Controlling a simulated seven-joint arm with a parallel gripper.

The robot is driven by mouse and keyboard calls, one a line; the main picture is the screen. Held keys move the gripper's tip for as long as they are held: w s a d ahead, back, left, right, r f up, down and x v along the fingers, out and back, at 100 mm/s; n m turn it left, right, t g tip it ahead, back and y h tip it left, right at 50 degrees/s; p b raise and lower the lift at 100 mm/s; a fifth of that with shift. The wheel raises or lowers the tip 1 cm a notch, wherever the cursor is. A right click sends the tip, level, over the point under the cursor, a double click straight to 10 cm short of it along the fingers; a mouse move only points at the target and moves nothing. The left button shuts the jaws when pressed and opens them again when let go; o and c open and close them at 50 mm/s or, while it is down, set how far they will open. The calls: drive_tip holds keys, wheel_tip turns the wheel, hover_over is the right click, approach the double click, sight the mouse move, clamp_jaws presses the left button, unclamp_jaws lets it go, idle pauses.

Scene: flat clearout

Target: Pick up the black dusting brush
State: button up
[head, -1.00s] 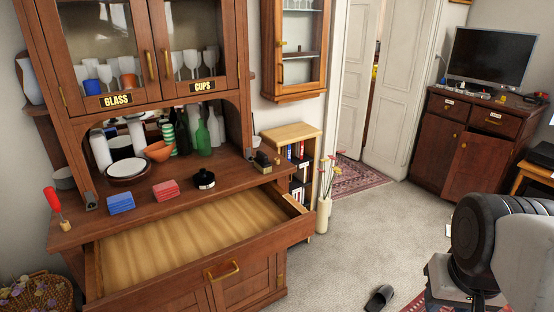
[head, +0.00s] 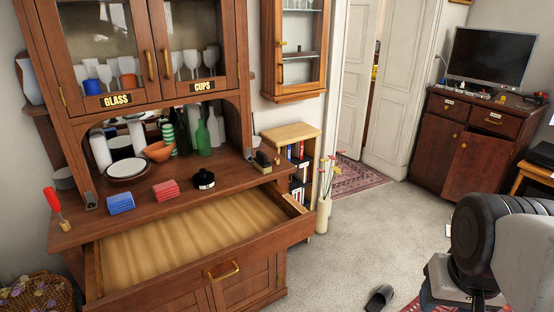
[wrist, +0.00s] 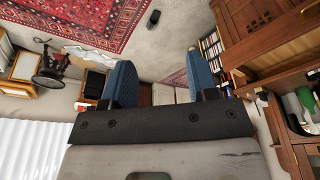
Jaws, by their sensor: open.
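I cannot pick out the black dusting brush with certainty. A small dark block-like thing (head: 263,159) stands at the right end of the cabinet counter and could be it, but it is too small to tell. A dark slipper-shaped thing (head: 380,298) lies on the carpet in the head view. My gripper (wrist: 160,76) shows in the wrist view with its two blue fingers wide apart and nothing between them. It is clear of the furniture. The head view shows only part of my arm at the right edge, not the fingers.
The wooden cabinet has its wide drawer (head: 190,245) pulled out, apparently empty. On its counter are blue sponges (head: 121,203), red sponges (head: 166,190), a black round pot (head: 204,180) and bottles. A vase of flowers (head: 323,212) stands beside a low bookshelf (head: 292,133). The carpet in the middle is mostly free.

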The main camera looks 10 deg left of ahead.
idle(0.3)
drive_tip(key=w+a+r+n+t, duration=0.1)
drive_tip(key=w+a+r+t, duration=0.1)
drive_tip(key=w, duration=0.9)
drive_tip(key=w+a+r+t, duration=0.2)
drive_tip(key=w, duration=1)
drive_tip(key=w+a+f+n+t, duration=0.1)
drive_tip(key=w+a, duration=0.2)
drive_tip(key=w, duration=0.3)
drive_tip(key=w+a+n+t+y, duration=0.1)
drive_tip(key=w+a, duration=0.2)
drive_tip(key=w, duration=0.4)
drive_tip(key=w+a+f+t, duration=0.1)
drive_tip(key=w+a, duration=0.2)
drive_tip(key=w, duration=0.3)
drive_tip(key=n+y, duration=0.6)
drive_tip(key=y, duration=0.4)
approach(265, 155)
drive_tip(key=shift+t, duration=0.4)
drive_tip(key=x, duration=0.5)
drive_tip(key=shift+s+f, duration=0.1)
drive_tip(key=shift+s, duration=0.1)
drive_tip(key=shift+a, duration=0.1)
drive_tip(key=shift+x, duration=1.2)
